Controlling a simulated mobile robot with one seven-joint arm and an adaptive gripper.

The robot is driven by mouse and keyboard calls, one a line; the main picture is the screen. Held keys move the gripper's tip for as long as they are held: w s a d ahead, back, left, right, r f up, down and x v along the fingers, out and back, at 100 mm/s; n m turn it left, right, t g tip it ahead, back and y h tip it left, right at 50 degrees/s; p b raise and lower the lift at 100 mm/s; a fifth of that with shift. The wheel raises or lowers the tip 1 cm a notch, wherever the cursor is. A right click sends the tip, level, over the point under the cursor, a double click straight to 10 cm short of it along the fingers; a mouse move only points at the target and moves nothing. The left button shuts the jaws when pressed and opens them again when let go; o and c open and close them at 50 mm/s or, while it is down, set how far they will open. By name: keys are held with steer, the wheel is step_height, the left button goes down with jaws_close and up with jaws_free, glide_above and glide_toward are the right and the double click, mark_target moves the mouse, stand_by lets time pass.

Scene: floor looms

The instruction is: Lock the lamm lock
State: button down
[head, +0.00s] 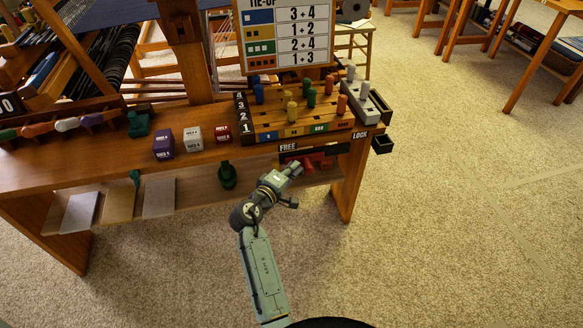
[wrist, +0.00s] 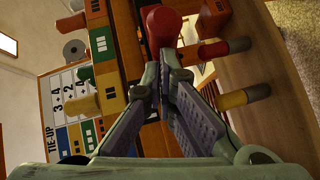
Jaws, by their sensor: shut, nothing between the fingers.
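The lamm lock shows as a dark slot at the bench's front edge in the head view, between the FREE label (head: 287,147) and the LOCK label (head: 360,135). A red handle (head: 318,162) sits just below that slot, nearer FREE. My gripper (head: 296,168) is just left of the red handle, low in front of the bench. In the wrist view my gripper (wrist: 168,62) is shut with nothing between its fingers. A rounded red knob (wrist: 161,24) lies just beyond the fingertips; I cannot tell whether they touch it. The fingers hide part of its lower end.
A peg board (head: 270,131) with coloured pegs stands on the bench above the slot, under the tie-up chart (head: 288,35). A grey block (head: 362,105) is at its right. Labelled cubes (head: 193,138) stand left. A lower shelf (head: 110,200) lies beneath. Carpet to the right is clear.

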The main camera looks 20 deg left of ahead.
mark_target(324, 155)
steer(key=w+d, duration=0.4)
steer(key=d, duration=0.2)
steer(key=shift+w+d+p, duration=0.15)
steer(key=shift+p, duration=0.15)
steer(key=shift+r, duration=0.1)
